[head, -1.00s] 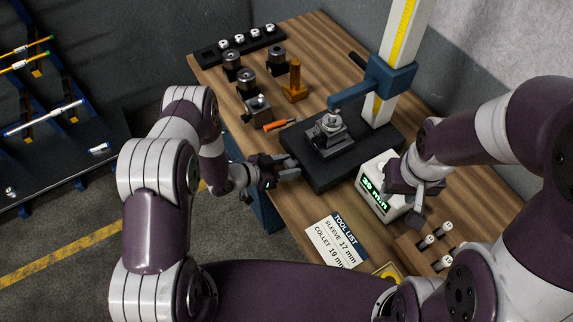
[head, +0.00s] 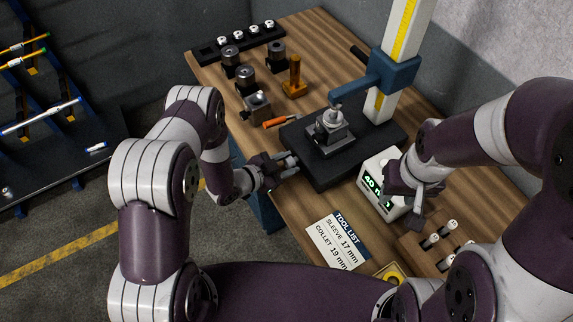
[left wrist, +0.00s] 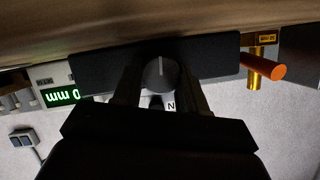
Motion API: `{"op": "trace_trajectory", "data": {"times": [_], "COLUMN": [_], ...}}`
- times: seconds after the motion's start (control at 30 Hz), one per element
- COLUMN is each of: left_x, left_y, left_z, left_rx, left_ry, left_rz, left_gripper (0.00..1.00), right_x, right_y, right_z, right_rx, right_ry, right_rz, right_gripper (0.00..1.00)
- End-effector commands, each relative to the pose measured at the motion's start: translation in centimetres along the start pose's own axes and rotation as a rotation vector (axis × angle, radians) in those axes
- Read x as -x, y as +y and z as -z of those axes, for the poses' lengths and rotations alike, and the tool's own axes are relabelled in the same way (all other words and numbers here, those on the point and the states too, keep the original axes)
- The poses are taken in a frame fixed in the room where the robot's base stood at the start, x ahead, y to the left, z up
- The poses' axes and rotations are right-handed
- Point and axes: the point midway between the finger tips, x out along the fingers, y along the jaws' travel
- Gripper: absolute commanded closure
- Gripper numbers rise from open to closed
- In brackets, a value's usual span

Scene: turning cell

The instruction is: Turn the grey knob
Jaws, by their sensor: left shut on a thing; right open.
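The grey knob (left wrist: 159,73) is round with a pale pointer line and sits on the front face of the black base (left wrist: 205,60). In the left wrist view it lies between the two fingers of my left gripper (left wrist: 160,92), which is shut on it. In the head view my left gripper (head: 287,163) is at the left edge of the black base (head: 325,172) and covers most of the knob. My right gripper (head: 416,205) is open and empty in front of the white display box (head: 370,167), whose green digits are partly covered.
A column with a yellow scale (head: 402,40) and blue arm (head: 385,78) rises behind the base. A tool list card (head: 337,241) lies in front.

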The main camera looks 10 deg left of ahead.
Motion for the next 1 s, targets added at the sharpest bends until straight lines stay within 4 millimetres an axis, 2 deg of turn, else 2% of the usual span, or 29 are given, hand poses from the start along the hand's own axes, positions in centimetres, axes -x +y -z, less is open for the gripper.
{"op": "trace_trajectory", "data": {"times": [0.1, 0.4, 0.93, 0.97, 1.0], "left_x": [-0.1, 0.0, 0.1, 0.1, 0.1], "left_y": [0.3, 0.3, 0.3, 0.3, 0.3], "left_z": [-0.3, -0.3, -0.2, -0.2, -0.2], "left_rx": [-0.062, -0.169, -0.192, -0.192, -0.192], "left_ry": [-0.004, -0.005, -0.005, -0.005, -0.005], "left_rz": [0.024, 0.069, 0.078, 0.078, 0.078], "left_gripper": [0.89, 0.89, 0.89, 0.52, 0.39], "right_x": [-0.8, -1.6, -1.7, -1.7, -1.7], "right_y": [0.0, 0.0, 0.0, 0.0, 0.0], "right_z": [-0.1, -0.2, -0.2, -0.2, -0.2], "right_rx": [0.000, 0.000, 0.000, 0.000, 0.000], "right_ry": [0.000, 0.000, 0.000, 0.000, 0.000], "right_rz": [0.000, 0.000, 0.000, 0.000, 0.000], "right_gripper": [0.57, 0.57, 0.57, 0.57, 0.57]}}
